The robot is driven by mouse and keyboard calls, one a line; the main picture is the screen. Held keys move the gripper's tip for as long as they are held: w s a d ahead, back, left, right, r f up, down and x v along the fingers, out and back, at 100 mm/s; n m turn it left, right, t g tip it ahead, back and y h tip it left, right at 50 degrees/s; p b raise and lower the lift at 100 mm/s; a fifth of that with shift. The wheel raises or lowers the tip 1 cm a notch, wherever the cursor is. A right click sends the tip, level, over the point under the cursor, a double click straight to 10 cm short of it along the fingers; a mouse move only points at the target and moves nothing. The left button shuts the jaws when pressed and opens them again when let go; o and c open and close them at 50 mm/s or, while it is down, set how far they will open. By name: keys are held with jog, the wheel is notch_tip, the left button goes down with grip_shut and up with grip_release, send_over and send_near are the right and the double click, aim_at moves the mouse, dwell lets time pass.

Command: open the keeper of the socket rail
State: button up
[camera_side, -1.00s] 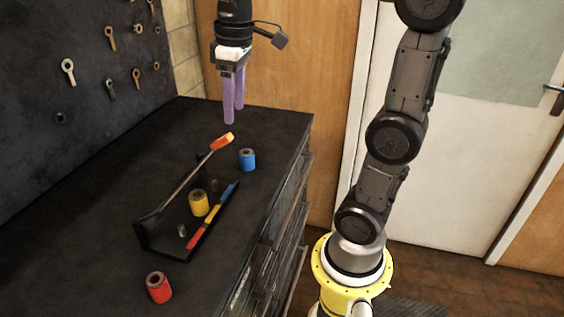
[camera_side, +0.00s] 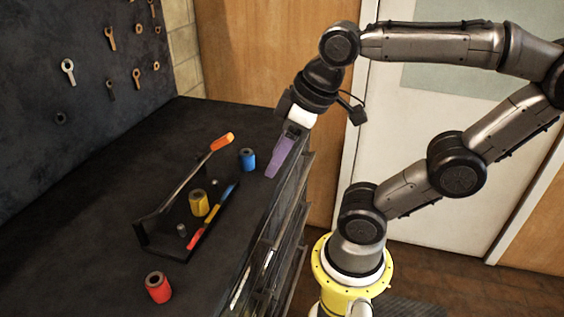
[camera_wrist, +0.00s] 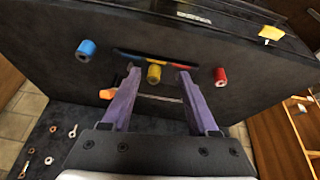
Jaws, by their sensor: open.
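The socket rail (camera_side: 166,249) is a black tray on the bench with a red, yellow and blue strip along its front edge. Its keeper (camera_side: 184,184) is a thin grey bar running along the rail's back side, with an orange tip (camera_side: 222,141) past the far end; the tip also shows in the wrist view (camera_wrist: 107,94). How far the bar is raised is hard to tell. A yellow socket (camera_side: 199,203) stands in the rail's middle. My gripper (camera_side: 271,174), with purple fingers, is open, empty and tilted, right of the rail and apart from the keeper.
A blue socket (camera_side: 247,159) stands beyond the rail, between it and my gripper. A red socket (camera_side: 158,287) stands at the near end. Wrenches hang on the dark back panel (camera_side: 68,72). Drawers (camera_side: 284,212) lie below the bench's right edge. The left bench top is clear.

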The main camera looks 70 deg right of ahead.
jog(key=shift+s+a+f, duration=0.1)
jog(key=shift+s+f, duration=0.1)
jog(key=shift+f, duration=0.25)
jog(key=shift+s+f, duration=0.15)
jog(key=shift+f, duration=0.3)
jog(key=w+d+r+g, duration=0.25)
jog(key=w+r, duration=0.45)
jog(key=r, duration=0.4)
jog(key=m+g, duration=0.1)
jog(key=g, duration=0.1)
send_over(223, 138)
jog(key=f, duration=1.1)
jog(key=d+f, duration=0.1)
jog(key=f, duration=0.3)
jog(key=shift+w+f, duration=0.15)
jog(key=shift+w, duration=0.2)
